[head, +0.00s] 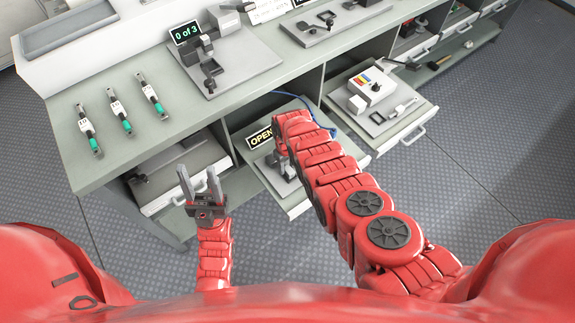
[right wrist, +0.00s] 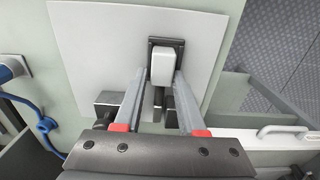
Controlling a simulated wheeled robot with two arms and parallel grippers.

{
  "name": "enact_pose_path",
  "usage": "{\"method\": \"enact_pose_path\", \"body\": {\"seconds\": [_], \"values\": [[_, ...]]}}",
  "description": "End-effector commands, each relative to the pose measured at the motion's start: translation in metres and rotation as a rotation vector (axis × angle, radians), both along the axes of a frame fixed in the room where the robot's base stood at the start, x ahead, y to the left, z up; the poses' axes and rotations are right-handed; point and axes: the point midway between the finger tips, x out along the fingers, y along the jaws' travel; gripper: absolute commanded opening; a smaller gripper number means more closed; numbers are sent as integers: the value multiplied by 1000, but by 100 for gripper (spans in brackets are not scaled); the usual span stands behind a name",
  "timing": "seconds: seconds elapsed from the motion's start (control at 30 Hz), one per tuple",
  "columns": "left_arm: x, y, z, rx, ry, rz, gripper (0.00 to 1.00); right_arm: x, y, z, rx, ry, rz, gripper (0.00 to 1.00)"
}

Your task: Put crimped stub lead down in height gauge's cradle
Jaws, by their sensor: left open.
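Three short leads with white tags and green sleeves lie on the counter at the left in the head view: one (head: 87,128), a second (head: 119,112) and a third (head: 152,96). I cannot tell whether any is the crimped stub lead. My left gripper (head: 199,176) is open and empty, in front of the counter. My right gripper (right wrist: 160,78) has its fingers apart above a fixture with a pale block (right wrist: 164,66) on a grey plate (right wrist: 90,50). I see no lead between them. I cannot tell which fixture is the height gauge; its cradle is not identifiable.
A fixture (head: 211,68) on a grey plate stands by the "0 of 3" display (head: 186,33). An "OPEN" sign (head: 260,138) is on the pulled-out drawer under my right arm. Another open drawer (head: 415,112) holds a white box (head: 372,88). A blue cable (right wrist: 42,125) lies left in the wrist view.

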Motion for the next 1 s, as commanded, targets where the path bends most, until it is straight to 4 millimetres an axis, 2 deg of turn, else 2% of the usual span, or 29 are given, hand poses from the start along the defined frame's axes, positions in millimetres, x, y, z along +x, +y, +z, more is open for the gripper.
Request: {"method": "enact_pose_path", "body": {"seconds": [0.03, 0.17, 0.6, 0.67, 0.83, 1.0], "values": [[0, 0, 0, 0, 0, 0, 50, -10, 5, -5, 4, 20, 8, 66], [0, 0, 12, 0, 0, 0, 50, -10, 5, 7, 3, 21, 8, 66], [0, 0, 104, 0, 0, 0, 50, -3, 1, 103, 3, 3, 2, 66], [0, 0, 101, 0, 0, 0, 50, -4, 0, 102, 1, 8, 1, 66], [0, 0, 115, 0, 0, 0, 50, -3, 0, 124, 1, 5, 1, 66], [0, 0, 109, 0, 0, 0, 50, -2, -1, 136, 1, 3, -1, 66]]}}
